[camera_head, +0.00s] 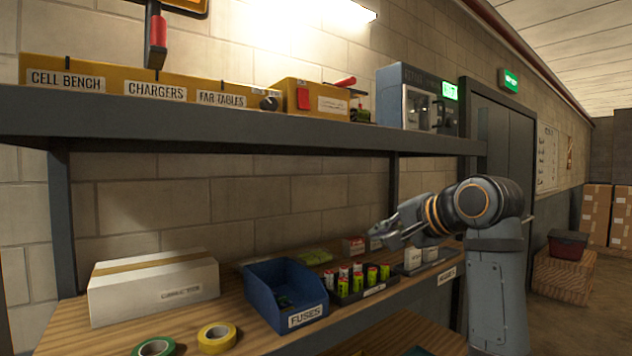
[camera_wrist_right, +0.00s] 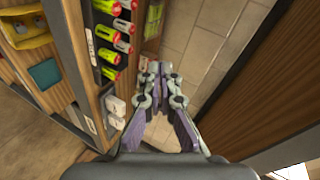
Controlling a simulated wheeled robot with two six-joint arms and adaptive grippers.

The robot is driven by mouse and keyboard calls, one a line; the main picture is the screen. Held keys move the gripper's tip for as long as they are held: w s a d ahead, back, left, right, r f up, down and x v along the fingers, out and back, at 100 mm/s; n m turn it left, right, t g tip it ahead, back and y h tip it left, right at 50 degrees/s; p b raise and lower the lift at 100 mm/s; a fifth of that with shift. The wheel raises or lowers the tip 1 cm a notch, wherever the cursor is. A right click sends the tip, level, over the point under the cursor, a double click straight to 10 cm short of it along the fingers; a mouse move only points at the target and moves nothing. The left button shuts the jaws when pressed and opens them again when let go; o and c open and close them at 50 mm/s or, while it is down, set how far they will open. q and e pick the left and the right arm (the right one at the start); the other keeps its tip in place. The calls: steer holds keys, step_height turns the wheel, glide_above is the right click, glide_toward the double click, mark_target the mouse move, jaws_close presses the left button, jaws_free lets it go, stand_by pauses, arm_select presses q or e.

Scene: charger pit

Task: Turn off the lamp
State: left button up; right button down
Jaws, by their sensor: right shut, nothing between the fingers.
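A lit strip lamp (camera_head: 345,10) glows on the wall at the top of the head view. On the upper shelf a long yellow box bears the labels CELL BENCH (camera_head: 65,81), CHARGERS (camera_head: 156,91) and FAR TABLES (camera_head: 222,99), with a dark round knob (camera_head: 269,103) at its right. A lever with a red handle (camera_head: 157,30) stands above the box. A yellow unit with a red switch (camera_head: 303,98) is beside it. My right gripper (camera_head: 380,236) is shut and empty, below the upper shelf, near the batteries; it also shows in the wrist view (camera_wrist_right: 160,70). My left gripper is out of view.
The upper shelf (camera_head: 230,130) overhangs the wooden bench. On the bench are a white carton (camera_head: 155,288), a blue FUSES bin (camera_head: 285,295), a battery tray (camera_head: 360,284) and tape rolls (camera_head: 217,337). A grey device (camera_head: 418,97) stands at the shelf's right end.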

steer(key=s+a+r+y, duration=0.1)
steer(key=s+a+r, duration=0.1)
steer(key=s+r, duration=0.5)
steer(key=s+a+r+m+t+y, duration=0.1)
steer(key=s+r, duration=0.2)
steer(key=r, duration=0.8)
steer(key=s+a+r+y, duration=0.2)
steer(key=s+r, duration=0.4)
steer(key=r, duration=0.3)
steer(key=p, duration=0.6)
glide_toward(306, 104)
steer(key=x, duration=0.5)
steer(key=shift+a+r, duration=0.15)
steer(key=shift+a, duration=0.1)
steer(key=shift+w+a+p, duration=0.3)
steer(key=shift+w, duration=0.2)
steer(key=shift+w+a+f, duration=0.1)
steer(key=shift+w+f, duration=0.1)
steer(key=shift+f, duration=0.1)
